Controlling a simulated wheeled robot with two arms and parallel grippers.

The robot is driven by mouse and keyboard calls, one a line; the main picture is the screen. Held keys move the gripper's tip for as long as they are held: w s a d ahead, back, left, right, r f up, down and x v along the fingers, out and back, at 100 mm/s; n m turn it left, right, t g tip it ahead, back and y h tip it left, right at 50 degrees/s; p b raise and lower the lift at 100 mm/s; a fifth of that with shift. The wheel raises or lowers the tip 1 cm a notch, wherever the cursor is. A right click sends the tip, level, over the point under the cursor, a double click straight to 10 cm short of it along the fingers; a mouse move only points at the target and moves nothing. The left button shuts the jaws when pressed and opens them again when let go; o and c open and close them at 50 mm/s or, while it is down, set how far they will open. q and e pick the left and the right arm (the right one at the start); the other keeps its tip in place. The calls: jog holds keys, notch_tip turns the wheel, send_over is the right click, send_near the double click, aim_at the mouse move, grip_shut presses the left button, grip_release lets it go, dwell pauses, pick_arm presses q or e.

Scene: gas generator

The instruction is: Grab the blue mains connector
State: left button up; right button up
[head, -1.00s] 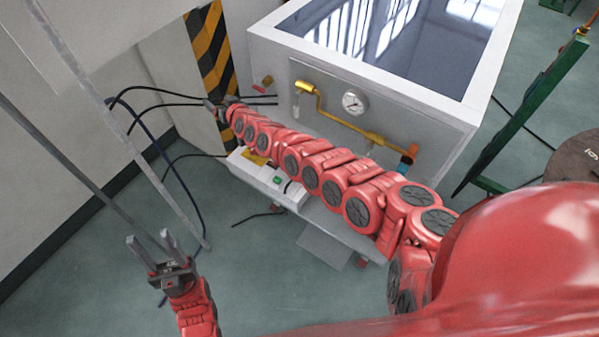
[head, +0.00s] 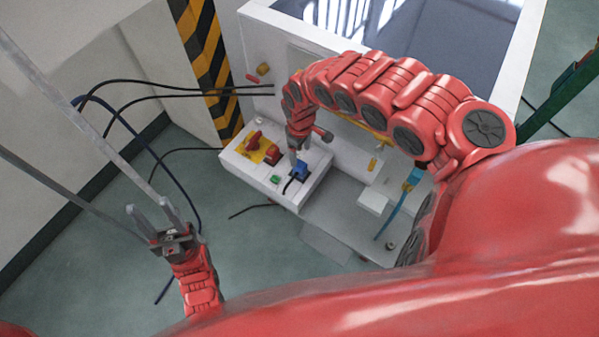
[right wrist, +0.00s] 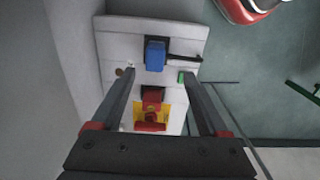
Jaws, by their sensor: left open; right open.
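The blue mains connector (head: 300,168) sits on top of the white control box (head: 314,186), with a black cable beside it. It also shows in the right wrist view (right wrist: 155,55), beyond the fingertips. My right gripper (head: 296,156) is over the box close to the connector; its fingers are partly hidden in the head view. In the right wrist view my right gripper (right wrist: 160,78) is open and empty, its two fingers apart, the connector ahead between their lines. My left gripper (head: 152,212) is open and empty at the lower left, far from the box.
A red switch on a yellow plate (head: 262,148) and a green button (head: 276,180) are on the same box. The large white machine (head: 262,50) stands behind. Black cables (head: 180,96) run on the left.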

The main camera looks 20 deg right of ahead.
aim_at(300, 162)
jog(key=f, duration=0.4)
jog(key=w+f, duration=0.1)
jog(key=f, duration=0.1)
jog(key=shift+d+f, duration=0.1)
jog(key=shift+d, duration=0.05)
jog(key=shift+f, duration=0.4)
jog(key=shift+s+f, duration=0.15)
jog(key=shift+s, duration=0.05)
jog(key=f, duration=0.3)
jog(key=shift+w+f, duration=0.25)
jog(key=shift+f, duration=0.9)
grip_shut()
